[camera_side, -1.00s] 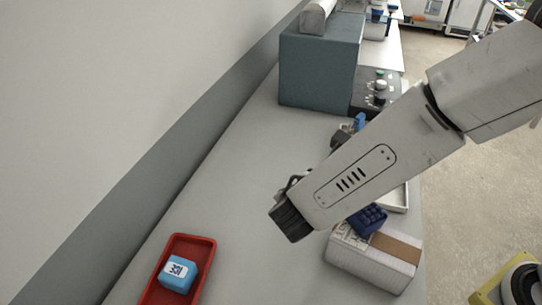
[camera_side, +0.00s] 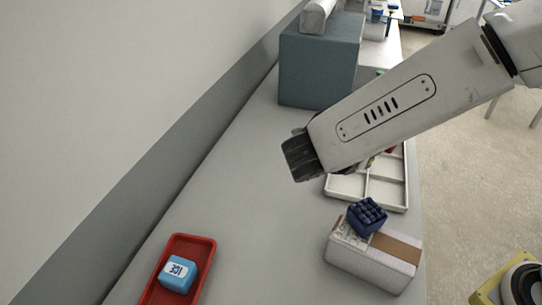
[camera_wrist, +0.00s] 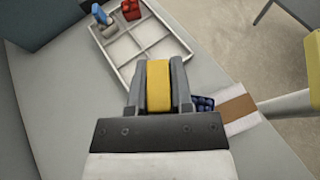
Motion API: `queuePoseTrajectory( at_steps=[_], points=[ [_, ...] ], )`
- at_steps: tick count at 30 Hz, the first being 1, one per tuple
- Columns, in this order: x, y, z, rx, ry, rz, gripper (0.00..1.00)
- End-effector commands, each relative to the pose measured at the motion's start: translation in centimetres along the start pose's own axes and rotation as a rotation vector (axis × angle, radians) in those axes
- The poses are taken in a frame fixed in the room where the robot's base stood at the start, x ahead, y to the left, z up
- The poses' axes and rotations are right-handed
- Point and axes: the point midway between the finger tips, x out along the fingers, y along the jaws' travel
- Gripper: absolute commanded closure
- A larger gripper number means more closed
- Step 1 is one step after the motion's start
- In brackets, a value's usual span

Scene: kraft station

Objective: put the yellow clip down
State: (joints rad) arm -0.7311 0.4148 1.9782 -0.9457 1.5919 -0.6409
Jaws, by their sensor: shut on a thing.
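The yellow clip (camera_wrist: 158,86) is held between the two fingers of my gripper (camera_wrist: 158,90) in the wrist view. In the side view my gripper (camera_side: 303,157) is above the grey bench, left of the white divided tray; its fingers and the clip are hidden there behind the wrist. In the wrist view the tray (camera_wrist: 127,46) lies beyond the fingertips, with a blue item (camera_wrist: 101,14) and a red block (camera_wrist: 131,9) in its far compartments. Several nearer compartments look empty.
A dark blue gridded block (camera_side: 367,215) rests on a cardboard-and-white box (camera_side: 372,262) at the bench's right edge. A red tray (camera_side: 207,247) holding a blue ICE block (camera_side: 177,273) is at front left. A teal box (camera_side: 318,72) stands behind. The bench between is clear.

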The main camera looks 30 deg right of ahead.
Motion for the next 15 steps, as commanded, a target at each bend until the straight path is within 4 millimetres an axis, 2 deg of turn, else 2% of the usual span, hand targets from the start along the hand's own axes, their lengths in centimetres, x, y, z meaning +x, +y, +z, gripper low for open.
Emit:
queuePoseTrajectory(
  at_steps=[6, 15],
  points=[
    [3.2, -3.1, -0.6, 0.117, -0.001, -0.288, 1.00],
    [5.5, -7.4, -1.6, 0.303, -0.002, -0.737, 1.00]
  ],
)
